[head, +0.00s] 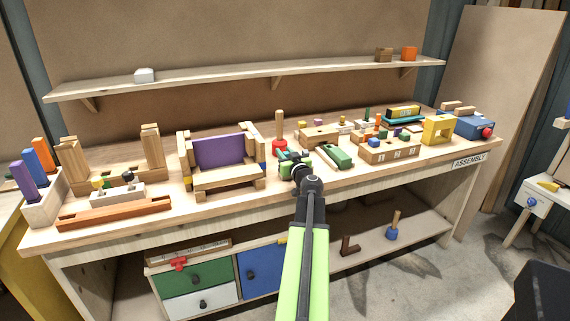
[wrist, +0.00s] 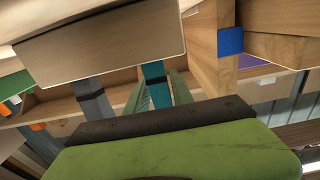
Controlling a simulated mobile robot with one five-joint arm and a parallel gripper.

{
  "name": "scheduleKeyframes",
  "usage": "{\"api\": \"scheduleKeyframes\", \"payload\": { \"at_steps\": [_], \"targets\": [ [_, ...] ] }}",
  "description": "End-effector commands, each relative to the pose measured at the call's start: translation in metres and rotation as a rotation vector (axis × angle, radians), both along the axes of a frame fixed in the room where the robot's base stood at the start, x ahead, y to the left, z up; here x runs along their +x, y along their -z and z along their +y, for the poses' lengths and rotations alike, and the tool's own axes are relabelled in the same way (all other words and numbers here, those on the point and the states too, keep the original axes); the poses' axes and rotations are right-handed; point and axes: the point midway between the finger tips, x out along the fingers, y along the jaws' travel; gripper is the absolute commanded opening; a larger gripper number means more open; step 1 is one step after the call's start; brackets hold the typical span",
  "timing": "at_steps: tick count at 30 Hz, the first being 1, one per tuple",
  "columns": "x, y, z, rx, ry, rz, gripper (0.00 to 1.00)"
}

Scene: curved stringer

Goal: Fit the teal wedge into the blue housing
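My gripper (head: 291,162) is above the front middle of the workbench, just right of the purple-backed chair-like block frame. A teal piece, which may be the wedge, shows near its tip in the head view. In the wrist view a narrow teal strip with a dark band (wrist: 154,72) lies between two ribbed green fingers. I cannot tell whether the fingers touch it. A blue box with a red knob (head: 474,127), possibly the housing, stands at the bench's right end, well away from my gripper.
The purple-backed frame (head: 223,152) stands close on the left. A green block (head: 337,157), a wooden block tray (head: 388,152) and a yellow arch (head: 438,130) stand to the right. Coloured drawers (head: 198,278) are below. A wall shelf (head: 240,72) runs above the bench.

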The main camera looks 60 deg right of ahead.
Motion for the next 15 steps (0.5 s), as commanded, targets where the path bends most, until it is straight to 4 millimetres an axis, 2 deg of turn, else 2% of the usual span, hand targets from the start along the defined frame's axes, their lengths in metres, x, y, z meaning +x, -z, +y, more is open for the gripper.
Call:
{"api": "scheduleKeyframes", "payload": {
  "at_steps": [1,6,15],
  "targets": [
    [0.0006,0.0000,0.0007,0.000,-0.001,0.000,0.20],
    [0.0019,0.0000,0.0017,0.000,-0.003,0.000,0.00],
    [0.0030,0.0000,0.0027,0.000,-0.004,0.000,0.00]
  ]
}}
